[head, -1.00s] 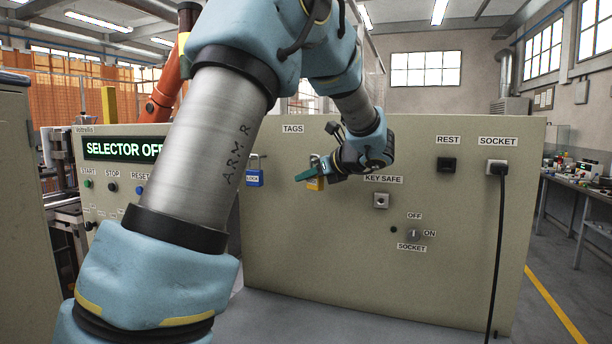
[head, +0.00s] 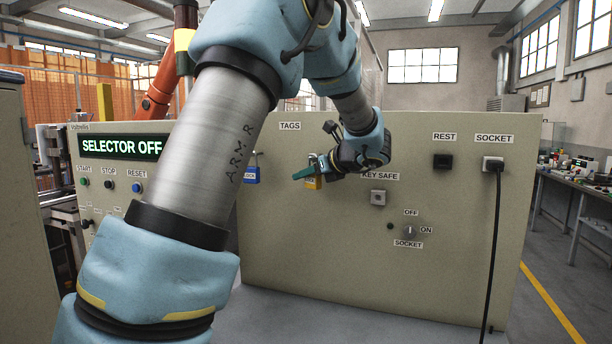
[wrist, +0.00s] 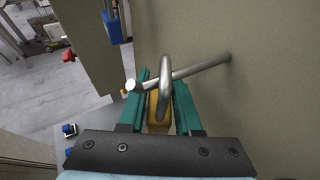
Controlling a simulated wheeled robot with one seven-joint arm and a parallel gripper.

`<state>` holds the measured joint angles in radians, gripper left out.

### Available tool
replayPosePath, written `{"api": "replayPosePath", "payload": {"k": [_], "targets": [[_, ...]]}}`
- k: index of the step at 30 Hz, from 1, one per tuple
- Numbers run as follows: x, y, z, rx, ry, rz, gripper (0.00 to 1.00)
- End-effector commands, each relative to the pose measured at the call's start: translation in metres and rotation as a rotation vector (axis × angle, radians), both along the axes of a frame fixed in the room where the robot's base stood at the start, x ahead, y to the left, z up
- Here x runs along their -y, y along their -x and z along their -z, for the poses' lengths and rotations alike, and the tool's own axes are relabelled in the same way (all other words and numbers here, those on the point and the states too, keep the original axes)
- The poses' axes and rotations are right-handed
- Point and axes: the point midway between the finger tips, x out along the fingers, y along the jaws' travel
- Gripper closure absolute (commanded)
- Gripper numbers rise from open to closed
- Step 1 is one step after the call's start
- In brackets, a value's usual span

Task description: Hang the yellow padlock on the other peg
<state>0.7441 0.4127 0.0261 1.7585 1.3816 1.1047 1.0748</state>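The yellow padlock (head: 313,183) is at the panel below the TAGS label; its body (wrist: 158,110) also shows in the wrist view, between my two teal fingers. Its steel shackle (wrist: 164,65) loops around a metal peg (wrist: 205,68) that sticks out of the panel. My gripper (wrist: 160,78) is shut on the padlock body, with a finger along each side. In the head view my gripper (head: 303,173) partly covers the padlock. A blue padlock (head: 251,175) hangs to the left, partly behind my arm, and shows in the wrist view (wrist: 112,28). I cannot make out a bare second peg.
The beige panel (head: 300,240) stands close behind my gripper. To the right are a key safe (head: 378,198), a selector switch (head: 409,231), a black rest holder (head: 443,162) and a socket plug (head: 493,164) with a hanging cable. The space before the lower panel is clear.

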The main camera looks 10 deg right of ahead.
Motion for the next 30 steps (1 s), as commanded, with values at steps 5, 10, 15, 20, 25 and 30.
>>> {"api": "replayPosePath", "payload": {"k": [5,10,15,20,25,30], "targets": [[0.0,0.0,0.0,0.0,0.0,0.0,0.46],[0.0,0.0,0.0,0.0,0.0,0.0,0.38],[0.001,0.001,0.0,0.0,0.0,0.0,0.38],[0.009,0.012,-0.004,0.003,0.003,0.004,0.38],[0.025,0.039,-0.016,0.002,0.004,0.005,0.38],[0.04,0.064,-0.028,0.002,0.003,0.004,0.38]]}}
